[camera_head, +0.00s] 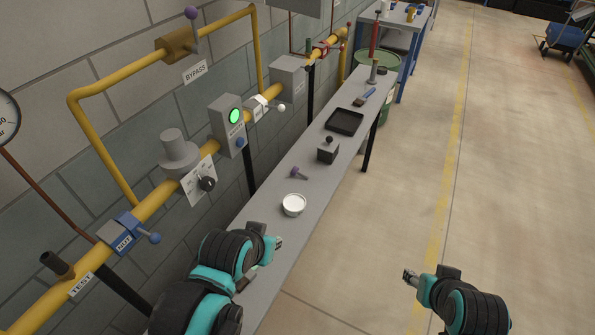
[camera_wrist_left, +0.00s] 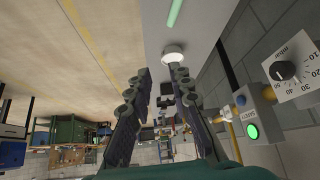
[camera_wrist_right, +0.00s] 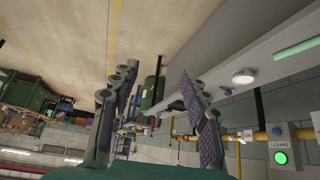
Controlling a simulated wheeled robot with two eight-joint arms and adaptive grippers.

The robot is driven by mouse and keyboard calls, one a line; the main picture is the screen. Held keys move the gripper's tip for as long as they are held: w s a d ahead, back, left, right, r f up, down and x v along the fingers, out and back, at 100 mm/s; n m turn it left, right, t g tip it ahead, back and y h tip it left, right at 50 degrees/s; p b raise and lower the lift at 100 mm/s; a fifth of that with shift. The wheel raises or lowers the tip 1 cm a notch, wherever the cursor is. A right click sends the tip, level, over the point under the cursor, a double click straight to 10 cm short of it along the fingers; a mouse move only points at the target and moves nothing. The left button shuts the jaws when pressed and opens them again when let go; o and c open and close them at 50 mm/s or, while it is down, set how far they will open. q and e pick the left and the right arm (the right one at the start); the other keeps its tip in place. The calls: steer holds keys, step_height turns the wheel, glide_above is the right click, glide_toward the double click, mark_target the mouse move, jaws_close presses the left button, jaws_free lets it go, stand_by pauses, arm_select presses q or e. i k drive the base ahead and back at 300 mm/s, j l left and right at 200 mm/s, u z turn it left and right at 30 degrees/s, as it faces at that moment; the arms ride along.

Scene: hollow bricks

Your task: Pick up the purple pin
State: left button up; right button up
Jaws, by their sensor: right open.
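My left gripper (camera_head: 277,243) is over the near part of the bench, short of the bowl and apart from the pin. In the left wrist view its fingers (camera_wrist_left: 159,72) stand apart with nothing held. My right gripper (camera_head: 410,275) is out over the floor, right of the bench, open and empty in the right wrist view (camera_wrist_right: 155,70).
A black tray (camera_head: 345,122) and a blue-handled brush (camera_head: 364,97) lie farther along the bench. A yellow pipe (camera_head: 152,204) with valves and a safety box (camera_head: 227,124) with a green light runs along the wall at left.

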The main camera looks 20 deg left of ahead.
mark_target(295, 171)
steer(key=i+l, duration=0.2)
steer(key=l, duration=0.15)
steer(key=i+l+u, duration=0.15)
steer(key=i+l, duration=0.3)
steer(key=l, duration=0.25)
steer(key=i+l+u, duration=0.1)
steer(key=l, duration=0.25)
steer(key=i+l, duration=0.25)
steer(key=l, duration=0.15)
steer(key=i+l+u, duration=0.15)
steer(key=l, duration=0.25)
steer(key=i+l+u, duration=0.1)
steer(key=u, duration=1.5)
